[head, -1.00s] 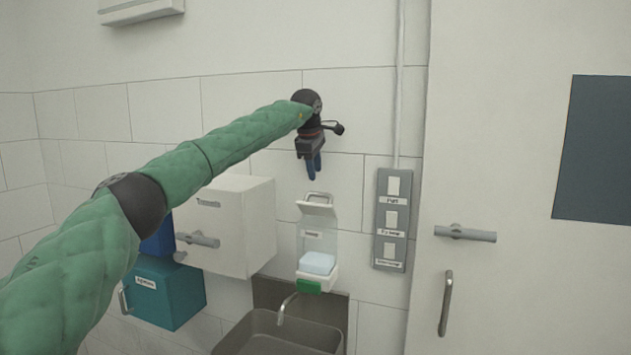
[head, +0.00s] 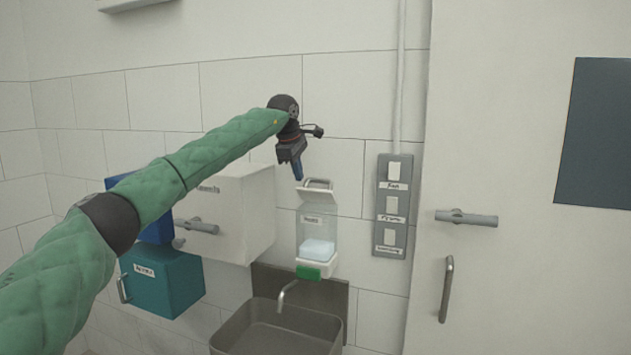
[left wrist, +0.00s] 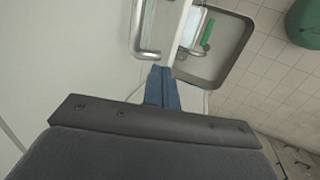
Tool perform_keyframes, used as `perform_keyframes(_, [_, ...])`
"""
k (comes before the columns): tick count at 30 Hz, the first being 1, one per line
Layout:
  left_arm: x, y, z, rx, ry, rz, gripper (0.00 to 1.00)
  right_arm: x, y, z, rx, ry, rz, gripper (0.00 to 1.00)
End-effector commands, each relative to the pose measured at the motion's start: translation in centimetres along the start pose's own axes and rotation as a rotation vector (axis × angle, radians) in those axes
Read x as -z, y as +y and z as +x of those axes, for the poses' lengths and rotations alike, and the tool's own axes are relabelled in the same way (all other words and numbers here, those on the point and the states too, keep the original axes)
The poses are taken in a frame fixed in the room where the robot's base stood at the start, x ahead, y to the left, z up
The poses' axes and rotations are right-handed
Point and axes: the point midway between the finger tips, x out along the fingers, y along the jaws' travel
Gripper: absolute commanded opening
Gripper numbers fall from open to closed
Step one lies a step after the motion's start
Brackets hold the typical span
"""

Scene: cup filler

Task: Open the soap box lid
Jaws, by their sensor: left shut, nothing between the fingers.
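The soap box (head: 318,230) hangs on the wall above the sink. It has a clear body, a pale blue block inside and a green part at its bottom front. Its white lid (head: 316,196) stands tilted up, with a metal handle (head: 317,182) at its upper edge. The handle also shows in the left wrist view (left wrist: 146,52). My left gripper (head: 299,177) is shut and empty, pointing down just left of the handle. Its blue fingertips (left wrist: 160,70) are together near the lid edge in the left wrist view; I cannot tell whether they touch it.
A white cabinet (head: 245,215) with a grey handle is left of the soap box, with blue and teal boxes (head: 170,282) beside it. The sink (head: 270,330) and faucet are below. A switch panel (head: 391,215) and door (head: 520,270) are right.

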Motion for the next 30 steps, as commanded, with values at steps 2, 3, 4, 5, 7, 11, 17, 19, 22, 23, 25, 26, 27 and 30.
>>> perform_keyframes(2, [-0.1,-0.7,-0.2,-0.019,-0.006,-0.006,0.0,0.6,-0.2,-0.6,0.002,0.009,0.001,0.86])
perform_keyframes(3, [-0.2,-1.1,-0.6,-0.03,-0.006,-0.022,0.0,0.9,-0.3,-1.0,0.004,0.013,0.002,0.86])
perform_keyframes(4, [-0.3,-1.2,-0.8,-0.039,-0.007,-0.04,0.0,1.2,-0.3,-1.3,0.005,0.015,0.002,0.86])
perform_keyframes(5, [-0.4,-1.4,-1.1,-0.048,-0.007,-0.058,0.0,1.4,-0.4,-1.6,0.005,0.017,0.003,0.86])
perform_keyframes(7, [-0.7,-1.8,-1.7,-0.064,-0.008,-0.104,0.0,1.9,-0.5,-2.2,0.007,0.019,0.004,0.86])
perform_keyframes(11, [-1.1,-2.4,-2.9,-0.096,-0.01,-0.207,0.0,2.8,-0.6,-3.4,0.009,0.023,0.005,0.86])
perform_keyframes(17, [-2.4,-3.3,-5.6,-0.157,-0.022,-0.43,0.0,4.4,-0.7,-5.5,0.012,0.027,0.007,0.86])
perform_keyframes(19, [-3.0,-3.6,-6.8,-0.182,-0.03,-0.533,0.0,5.0,-0.8,-6.4,0.013,0.026,0.007,0.86])
perform_keyframes(22, [-4.1,-3.9,-8.1,-0.213,-0.046,-0.692,0.0,5.7,-0.8,-7.4,0.014,0.02,0.007,0.86])
perform_keyframes(23, [-4.4,-4.0,-8.3,-0.22,-0.051,-0.739,0.0,5.8,-0.8,-7.7,0.014,0.018,0.007,0.86])
perform_keyframes(25, [-5.0,-4.2,-8.8,-0.236,-0.063,-0.855,0.0,6.0,-0.8,-8.2,0.014,0.01,0.008,0.86])
perform_keyframes(26, [-5.2,-4.3,-8.9,-0.242,-0.067,-0.905,0.0,6.1,-0.8,-8.4,0.015,0.006,0.008,0.86])
perform_keyframes(27, [-5.4,-4.4,-9.0,-0.247,-0.074,-0.974,0.0,6.1,-0.8,-8.6,0.015,0.0,0.008,0.86])
perform_keyframes(30, [-5.5,-4.4,-9.2,-0.258,-0.091,-1.15,0.0,5.9,-0.8,-8.9,0.015,-0.019,0.008,0.86])
